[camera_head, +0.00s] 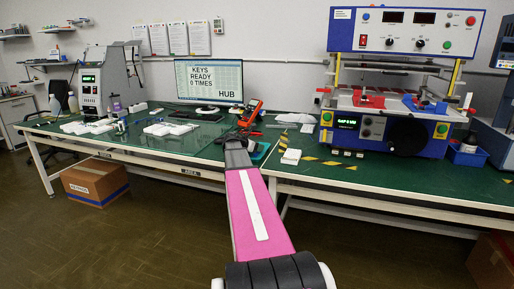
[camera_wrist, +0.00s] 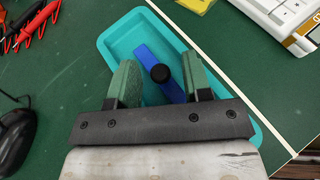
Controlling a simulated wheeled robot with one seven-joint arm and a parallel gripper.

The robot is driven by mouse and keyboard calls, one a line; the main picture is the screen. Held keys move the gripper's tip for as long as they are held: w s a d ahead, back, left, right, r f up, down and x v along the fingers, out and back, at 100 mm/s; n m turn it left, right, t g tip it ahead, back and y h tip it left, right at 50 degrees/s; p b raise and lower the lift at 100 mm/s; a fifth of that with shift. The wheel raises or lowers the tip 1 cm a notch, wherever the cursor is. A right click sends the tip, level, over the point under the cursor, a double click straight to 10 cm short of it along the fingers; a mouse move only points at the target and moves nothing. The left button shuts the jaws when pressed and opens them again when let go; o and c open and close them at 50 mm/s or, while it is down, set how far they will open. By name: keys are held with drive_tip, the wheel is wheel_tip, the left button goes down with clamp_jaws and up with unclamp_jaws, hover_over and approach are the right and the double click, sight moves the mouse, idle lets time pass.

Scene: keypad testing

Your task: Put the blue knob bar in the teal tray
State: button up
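The teal tray (camera_wrist: 118,36) lies under my gripper (camera_wrist: 158,62) in the wrist view; a bit of the tray (camera_head: 262,153) shows beside my gripper (camera_head: 236,140) in the head view. The blue knob bar (camera_wrist: 145,54), a flat blue strip with a round black knob, lies slantwise within the tray's outline and appears to rest on its floor. My gripper's two green fingers stand apart on either side of the knob, with gaps to it. The bar's lower end is partly hidden by the right finger and gripper body.
A red-and-black cable (camera_wrist: 30,22) and a black mouse (camera_wrist: 14,135) lie left of the tray. A white device (camera_wrist: 285,14) stands to the upper right. In the head view, an orange meter (camera_head: 250,113) and monitor (camera_head: 209,82) stand behind; a blue test machine (camera_head: 385,125) stands right.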

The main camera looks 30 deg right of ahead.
drive_tip(key=shift+f, duration=0.4)
drive_tip(key=shift+s+a+r, duration=0.1)
drive_tip(key=shift+a+r, duration=0.15)
drive_tip(key=shift+r, duration=0.2)
drive_tip(key=v, duration=1.1)
drive_tip(key=shift+a+r, duration=0.2)
drive_tip(key=shift+r, duration=0.15)
drive_tip(key=shift+d, duration=0.1)
